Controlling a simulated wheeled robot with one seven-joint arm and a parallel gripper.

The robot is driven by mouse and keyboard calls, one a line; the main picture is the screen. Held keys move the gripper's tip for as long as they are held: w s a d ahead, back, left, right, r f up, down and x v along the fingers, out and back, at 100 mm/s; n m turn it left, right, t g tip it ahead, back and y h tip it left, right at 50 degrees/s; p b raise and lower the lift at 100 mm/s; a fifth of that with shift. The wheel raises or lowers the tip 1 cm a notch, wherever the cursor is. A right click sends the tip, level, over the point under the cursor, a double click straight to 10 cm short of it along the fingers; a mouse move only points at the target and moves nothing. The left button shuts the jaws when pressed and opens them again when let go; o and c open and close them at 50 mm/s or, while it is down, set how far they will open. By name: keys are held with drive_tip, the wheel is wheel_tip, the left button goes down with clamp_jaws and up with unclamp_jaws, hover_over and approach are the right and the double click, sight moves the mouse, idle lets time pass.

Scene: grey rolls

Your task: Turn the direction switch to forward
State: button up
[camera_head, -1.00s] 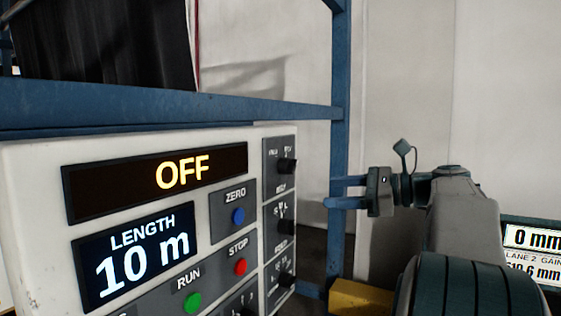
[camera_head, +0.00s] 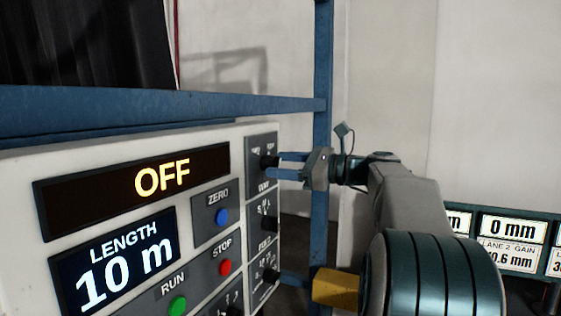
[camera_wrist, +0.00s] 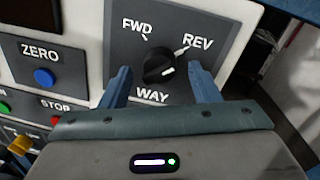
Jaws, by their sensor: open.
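The direction switch (camera_wrist: 159,68) is a black knob on a dark plate with FWD at its upper left, REV at its upper right and WAY below. Its white mark points toward REV. In the head view the switch (camera_head: 268,161) is the top knob on the panel's right side. My gripper (camera_head: 274,166) is open there, with two blue fingers reaching to the knob. In the wrist view the fingers of my gripper (camera_wrist: 160,82) stand on the left and right of the knob, with gaps to it. I cannot tell exactly how deep they reach.
The white control panel (camera_head: 130,147) shows OFF and LENGTH 10 m. The ZERO button (camera_wrist: 44,77), a red STOP button (camera_head: 225,267) and more knobs lie close by. A blue frame post (camera_head: 322,80) stands just behind my gripper. Readout screens (camera_head: 507,228) are at the right.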

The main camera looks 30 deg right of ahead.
drive_tip(key=shift+w+a, duration=0.35)
drive_tip(key=shift+w, duration=0.05)
drive_tip(key=c, duration=0.9)
drive_tip(key=shift+c, duration=0.2)
